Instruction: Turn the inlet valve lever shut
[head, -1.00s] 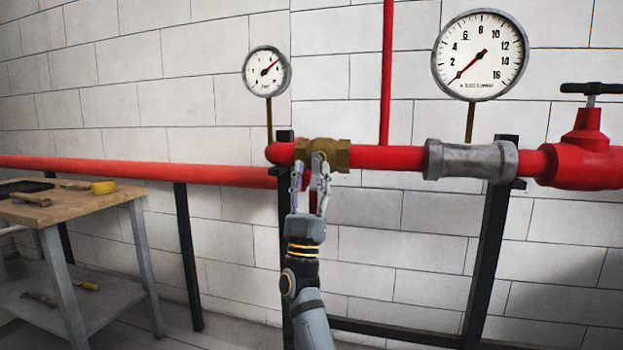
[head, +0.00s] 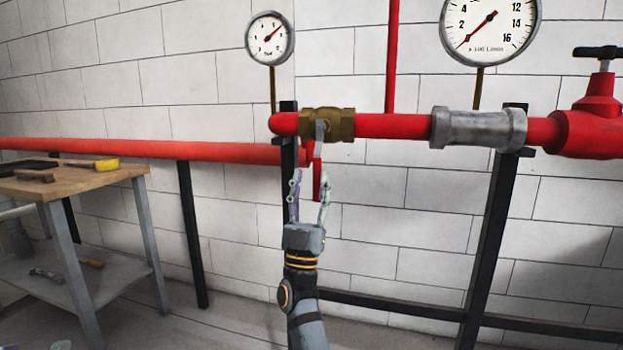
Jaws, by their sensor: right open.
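The brass inlet valve (head: 340,122) sits in the red pipe at centre. Its lever (head: 317,178) has a grey upper part and a red grip, and hangs straight down, across the pipe's line. My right gripper (head: 309,177) is open below the valve. Its two fingers are apart, and the lever's red lower end shows between them in the picture. I cannot tell whether a finger touches it. Only pale tips, apparently of my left gripper (head: 62,344), show at the bottom left edge; the rest is out of frame.
Two gauges, a small one (head: 269,38) and a large one (head: 488,28), stand above the pipe. A grey coupling (head: 478,128) and a red valve with a black handwheel (head: 597,52) lie to the right. Black posts (head: 490,230) hold the pipe. A workbench (head: 110,182) with tools stands left.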

